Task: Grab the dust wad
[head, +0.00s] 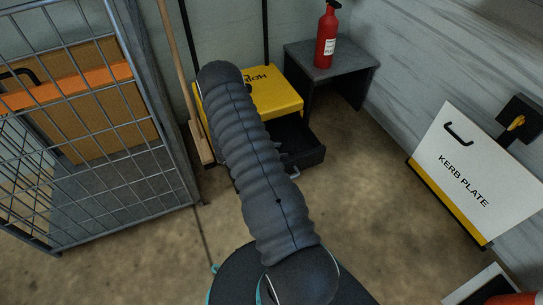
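I cannot make out a dust wad in this view. The yellow machine (283,94) stands against the back wall, with dark lettering on its top. A dark open-topped tray (309,155) sticks out low at its front right. My dark ribbed arm crosses in front and hides the machine's left part and much of the tray. A small pale grey bit shows beside the arm at the tray; I cannot tell what it is. My gripper does not show.
A wire cage (95,120) with a cardboard box (95,105) stands left. A wooden-handled broom (200,143) leans beside it. A red extinguisher (326,38) stands on a grey table (338,62). A KERB PLATE board (475,170) leans at right. The floor right of the tray is clear.

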